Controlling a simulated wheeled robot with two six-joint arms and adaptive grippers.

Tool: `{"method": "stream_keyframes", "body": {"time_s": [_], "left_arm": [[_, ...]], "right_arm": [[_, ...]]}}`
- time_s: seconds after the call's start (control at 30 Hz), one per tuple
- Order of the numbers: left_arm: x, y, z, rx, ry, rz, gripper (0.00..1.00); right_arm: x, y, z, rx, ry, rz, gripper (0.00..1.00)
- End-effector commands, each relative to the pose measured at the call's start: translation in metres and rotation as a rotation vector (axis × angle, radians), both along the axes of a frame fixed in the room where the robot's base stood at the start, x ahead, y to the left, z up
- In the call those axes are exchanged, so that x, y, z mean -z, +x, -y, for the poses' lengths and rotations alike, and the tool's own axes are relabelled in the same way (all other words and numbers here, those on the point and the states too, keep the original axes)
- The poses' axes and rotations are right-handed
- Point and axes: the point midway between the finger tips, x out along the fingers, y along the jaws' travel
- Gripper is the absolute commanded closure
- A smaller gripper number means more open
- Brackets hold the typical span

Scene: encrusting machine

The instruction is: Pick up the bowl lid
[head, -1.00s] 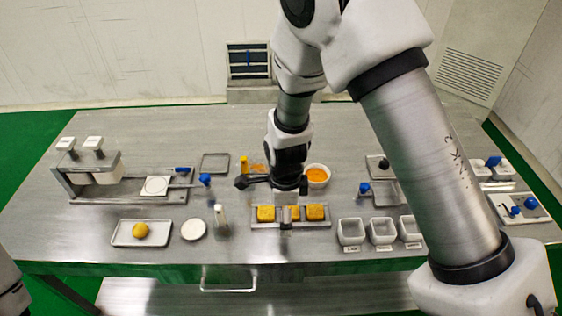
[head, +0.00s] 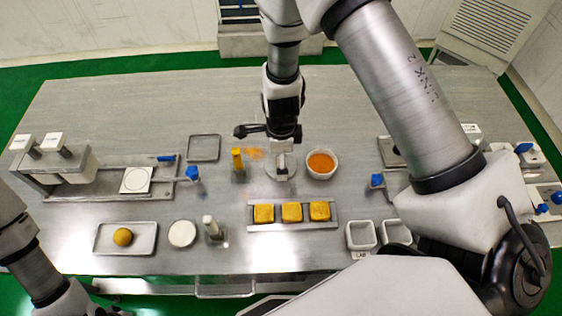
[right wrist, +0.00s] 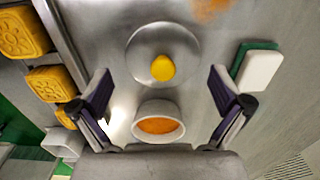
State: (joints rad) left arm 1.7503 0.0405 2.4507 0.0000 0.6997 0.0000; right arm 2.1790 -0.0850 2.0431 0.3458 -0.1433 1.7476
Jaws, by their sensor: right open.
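The bowl lid is a clear round disc (right wrist: 146,45) with a yellow knob (right wrist: 162,68) in the right wrist view. It lies flat on the steel table beside the bowl of orange filling (right wrist: 158,126). My right gripper (right wrist: 160,83) is open and empty, pointing down over the lid. The knob appears between its spread fingers, slightly ahead of the fingertips; I cannot tell the exact height gap. My left arm shows at the lower left, but its gripper does not.
A tray of yellow molded cakes (head: 292,226) lies in front of the lid. A yellow upright item (head: 238,165) stands to its left. A white-and-green block (right wrist: 259,68) lies near the right finger. White square containers (head: 361,235) stand at the front right.

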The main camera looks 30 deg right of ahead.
Motion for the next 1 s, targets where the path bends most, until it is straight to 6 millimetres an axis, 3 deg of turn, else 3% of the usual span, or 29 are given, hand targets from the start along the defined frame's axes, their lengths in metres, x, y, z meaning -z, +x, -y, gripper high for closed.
{"method": "stream_keyframes", "body": {"time_s": [0.1,0.3,0.53,0.7,1.0], "left_arm": [[0.0017,0.0003,0.0001,0.001,0.0,0.001,0.6],[0.0017,0.0002,0.0001,0.001,0.0,0.001,0.6],[0.0017,0.0002,0.0,0.001,0.0,0.0,0.6],[0.0021,0.0002,0.0,0.001,0.0,0.001,0.6],[0.0027,0.0002,0.0,0.0,0.0,0.001,0.6]], "right_arm": [[0.0145,-0.0001,0.0002,0.0,0.0,-0.001,0.0],[0.015,0.0003,0.0001,0.0,0.0,0.001,0.0],[0.015,0.0002,0.0002,0.0,0.0,0.0,0.81],[0.0158,0.0001,0.0003,0.0,0.0,0.001,0.98],[0.0174,-0.0015,0.0002,0.0,0.0,-0.004,1.0]]}}
